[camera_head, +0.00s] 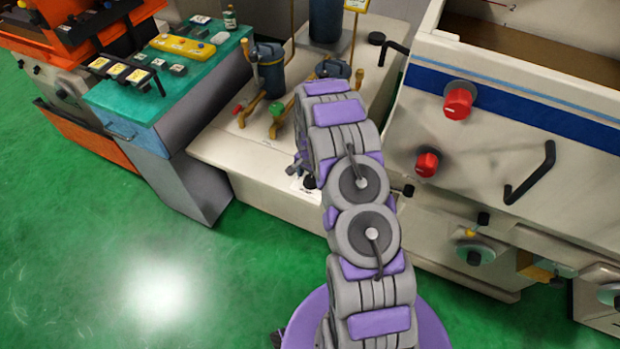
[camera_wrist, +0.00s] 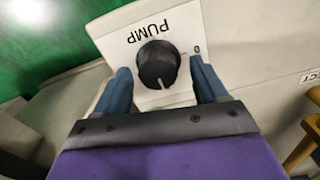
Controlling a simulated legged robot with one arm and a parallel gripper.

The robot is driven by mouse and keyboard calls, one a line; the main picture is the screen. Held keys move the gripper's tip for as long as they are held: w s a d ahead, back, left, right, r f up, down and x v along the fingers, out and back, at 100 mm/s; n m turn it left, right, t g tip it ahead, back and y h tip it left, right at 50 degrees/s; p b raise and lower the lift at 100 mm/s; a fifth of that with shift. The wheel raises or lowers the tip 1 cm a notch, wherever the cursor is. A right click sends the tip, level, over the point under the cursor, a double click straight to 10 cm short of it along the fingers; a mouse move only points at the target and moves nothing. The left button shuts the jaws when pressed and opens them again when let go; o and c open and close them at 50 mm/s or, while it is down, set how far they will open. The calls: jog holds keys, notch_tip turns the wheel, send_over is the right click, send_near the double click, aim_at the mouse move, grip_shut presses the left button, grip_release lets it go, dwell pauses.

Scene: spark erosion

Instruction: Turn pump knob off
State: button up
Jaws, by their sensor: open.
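The pump knob (camera_wrist: 158,64) is black and round with a pale pointer line. It sits on a white plate marked PUMP (camera_wrist: 140,38) in the wrist view. The pointer line is at the knob's lower side in the picture, and a small 0 mark shows at the plate's right. My gripper (camera_wrist: 160,80) is open, with one blue finger on each side of the knob. I cannot tell whether the fingers touch it. In the head view, my gripper (camera_head: 302,172) is by the front face of the cream machine base (camera_head: 240,155), partly hidden by my arm.
A red knob (camera_head: 458,103) and a black handle (camera_head: 531,172) are on the large machine at right. Red (camera_head: 238,109) and green (camera_head: 277,108) valve handles sit on the base top. A teal-topped cabinet (camera_head: 120,105) stands at left. The green floor in front is clear.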

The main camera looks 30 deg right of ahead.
jog(key=shift+f, duration=0.5)
jog(key=shift+d, duration=0.15)
jog(key=shift+d, duration=0.2)
jog(key=shift+a, duration=0.15)
jog(key=c, duration=1.1)
